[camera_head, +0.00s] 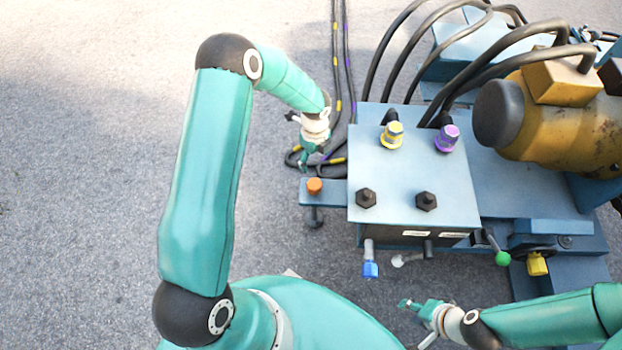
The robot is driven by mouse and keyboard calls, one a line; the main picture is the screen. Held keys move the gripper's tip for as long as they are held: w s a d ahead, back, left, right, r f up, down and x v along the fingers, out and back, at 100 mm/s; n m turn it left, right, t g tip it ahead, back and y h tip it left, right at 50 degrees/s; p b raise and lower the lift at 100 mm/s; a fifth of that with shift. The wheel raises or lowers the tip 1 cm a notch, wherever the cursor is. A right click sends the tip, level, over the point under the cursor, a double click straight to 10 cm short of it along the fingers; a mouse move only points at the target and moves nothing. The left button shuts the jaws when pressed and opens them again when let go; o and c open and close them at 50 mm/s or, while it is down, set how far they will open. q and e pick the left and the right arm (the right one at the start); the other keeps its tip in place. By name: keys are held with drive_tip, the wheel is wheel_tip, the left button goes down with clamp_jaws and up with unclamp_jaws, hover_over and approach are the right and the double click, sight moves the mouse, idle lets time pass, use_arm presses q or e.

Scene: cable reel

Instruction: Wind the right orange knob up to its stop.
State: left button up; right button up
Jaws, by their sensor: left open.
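One orange knob (314,186) stands upright on a small blue bracket (337,198) at the left side of the grey-blue box. I see no second orange knob, so I cannot tell whether this is the right one. My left gripper (306,162) is open and hangs just above and behind the knob in the picture, apart from it; its fingers are small and partly hidden by the wrist. My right gripper (412,318) is in front of the box, low in the picture, well away from the knob. Its fingers are too small to read clearly.
The box (408,165) carries a yellow cap (392,135), a purple cap (447,138) and two black knobs. A blue-tipped lever (370,268) and a green-ended lever (502,258) stick out in front. Black cables (341,60) run behind the bracket. Open pavement lies left.

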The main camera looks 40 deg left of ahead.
sight(314, 184)
use_arm(q)
wheel_tip(314, 184, down, 16)
drive_tip(key=b, duration=0.3)
drive_tip(key=shift+c, duration=0.2)
